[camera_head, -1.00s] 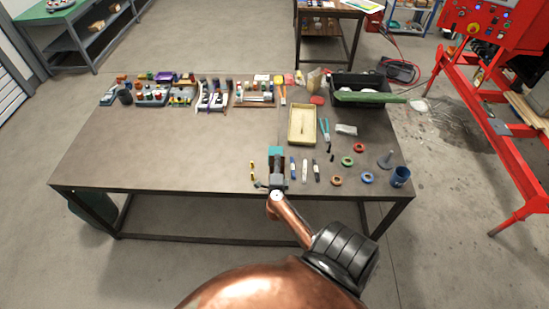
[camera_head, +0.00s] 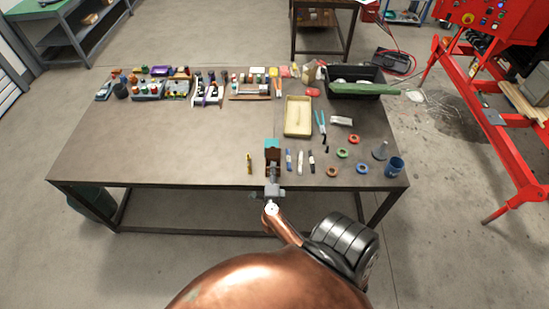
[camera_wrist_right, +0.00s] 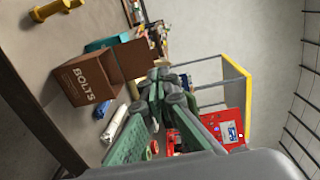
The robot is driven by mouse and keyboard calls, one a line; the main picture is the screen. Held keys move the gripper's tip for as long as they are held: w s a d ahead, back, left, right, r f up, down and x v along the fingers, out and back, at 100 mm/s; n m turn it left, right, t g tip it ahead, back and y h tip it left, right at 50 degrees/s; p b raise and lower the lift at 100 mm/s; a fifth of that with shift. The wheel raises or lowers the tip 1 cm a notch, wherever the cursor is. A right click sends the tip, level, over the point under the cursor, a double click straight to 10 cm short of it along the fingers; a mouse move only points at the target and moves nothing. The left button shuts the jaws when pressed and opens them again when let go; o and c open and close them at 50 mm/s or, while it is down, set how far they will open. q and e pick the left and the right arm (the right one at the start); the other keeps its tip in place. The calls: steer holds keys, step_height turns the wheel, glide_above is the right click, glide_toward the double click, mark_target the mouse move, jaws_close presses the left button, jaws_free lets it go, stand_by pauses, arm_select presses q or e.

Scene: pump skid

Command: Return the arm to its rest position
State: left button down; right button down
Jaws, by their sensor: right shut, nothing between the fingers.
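My right gripper (camera_head: 272,176) is over the front edge of the table (camera_head: 150,150) in the head view, with its copper-coloured arm coming up from below. In the right wrist view its green-padded fingers (camera_wrist_right: 165,82) meet at the tips, shut and empty. I cannot tell whether gripper and box touch. My left gripper is not in view.
Pens (camera_head: 300,161), tape rings (camera_head: 341,153) and a blue cup (camera_head: 395,166) lie right of the gripper. A yellow part (camera_head: 249,163) is at its left. A beige tray (camera_head: 297,116) and a black bin (camera_head: 350,82) are farther back. The table's left front is bare.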

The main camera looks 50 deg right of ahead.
steer(key=v, duration=0.4)
steer(key=shift+a+r, duration=0.2)
steer(key=shift+a, duration=0.05)
